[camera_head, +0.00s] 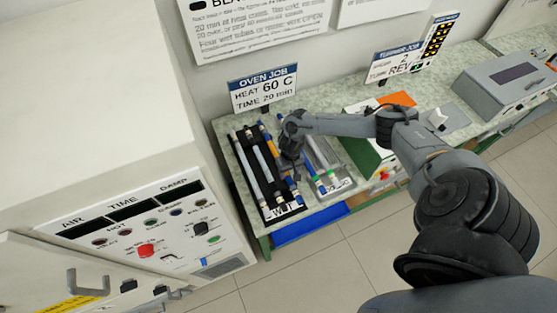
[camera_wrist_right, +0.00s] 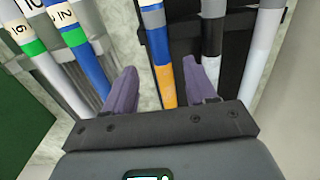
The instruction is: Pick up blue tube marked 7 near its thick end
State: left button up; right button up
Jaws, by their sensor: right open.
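My right gripper (camera_head: 288,168) reaches in from the right and is low over the rods at the right side of a black tray (camera_head: 259,173). In the right wrist view its two purple fingers (camera_wrist_right: 165,78) are open. A rod with a blue part, white bands and an orange end (camera_wrist_right: 166,86) runs between them; whether the fingers touch it I cannot tell. No number 7 is readable on any tube. My left gripper is not in view.
Other rods (camera_wrist_right: 213,40) lie right of the fingers. A grey rack with tubes (camera_head: 322,152) stands beside the black tray. The oven (camera_head: 150,215) is at the left, the oven job sign (camera_head: 263,90) behind the tray. A green box (camera_head: 368,150) stands farther right.

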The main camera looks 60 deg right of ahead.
aim_at(288, 176)
jog(key=shift+w+d+f, duration=0.1)
jog(key=shift+w+f, duration=0.05)
jog(key=shift+f, duration=0.9)
jog(key=shift+w+f, duration=0.1)
jog(key=shift+f, duration=0.95)
jog(key=shift+c, duration=0.4)
grip_shut()
